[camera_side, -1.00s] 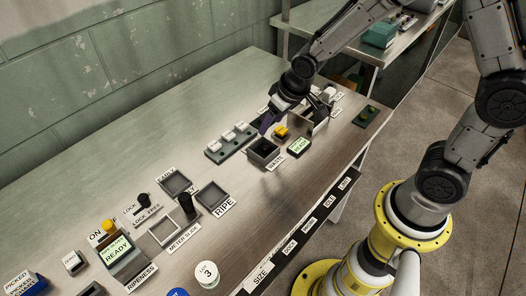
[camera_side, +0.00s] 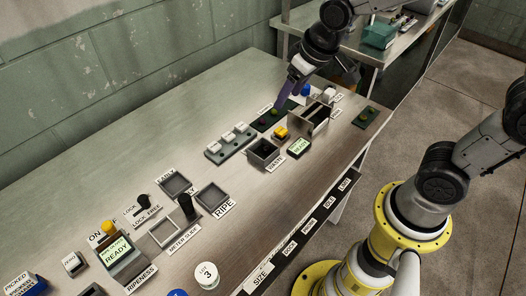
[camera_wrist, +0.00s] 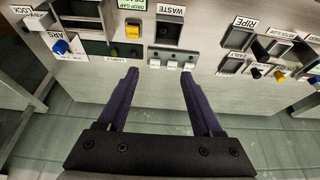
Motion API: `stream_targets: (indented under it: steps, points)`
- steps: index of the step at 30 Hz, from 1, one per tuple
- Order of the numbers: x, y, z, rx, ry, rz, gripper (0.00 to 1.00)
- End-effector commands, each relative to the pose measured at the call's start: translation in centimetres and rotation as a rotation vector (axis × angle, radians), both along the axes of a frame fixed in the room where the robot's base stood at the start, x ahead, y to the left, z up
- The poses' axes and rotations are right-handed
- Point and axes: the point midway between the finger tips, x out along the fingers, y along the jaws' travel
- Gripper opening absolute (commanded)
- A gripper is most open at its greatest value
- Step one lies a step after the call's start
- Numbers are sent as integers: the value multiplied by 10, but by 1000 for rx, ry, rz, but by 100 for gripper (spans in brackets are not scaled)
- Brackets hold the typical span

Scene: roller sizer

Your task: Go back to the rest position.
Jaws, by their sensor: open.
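In the side view the white switches (camera_side: 228,138) stand left of my gripper. The rest position itself is not marked in these views.
The WASTE bin (camera_side: 264,153), yellow button (camera_side: 281,132) and upright metal plates (camera_side: 312,116) stand close by. Trays, a LOCK knob and a RIPENESS display (camera_side: 117,248) are at the left. The green wall (camera_side: 130,75) runs behind the bench; bare bench lies at the back left.

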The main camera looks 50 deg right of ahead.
Motion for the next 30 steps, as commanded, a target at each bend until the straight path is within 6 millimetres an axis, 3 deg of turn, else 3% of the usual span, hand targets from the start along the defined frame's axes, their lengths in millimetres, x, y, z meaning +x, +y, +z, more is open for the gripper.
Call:
stream_targets:
  steps: [2, 5, 9, 12, 15, 19, 22, 30]
  points:
    - [1, -2, 7, 2, -19, -6, 67]
    - [-5, -7, 34, 8, -92, -21, 67]
    - [-49, -19, 73, 17, -183, -49, 67]
    - [-93, -25, 84, 15, -212, -56, 67]
    - [-134, -27, 81, 12, -210, -54, 67]
    - [-169, -27, 63, 7, -155, -36, 67]
    - [-178, -26, 53, 3, -104, -24, 67]
    - [-179, -26, 53, 0, -99, -17, 67]
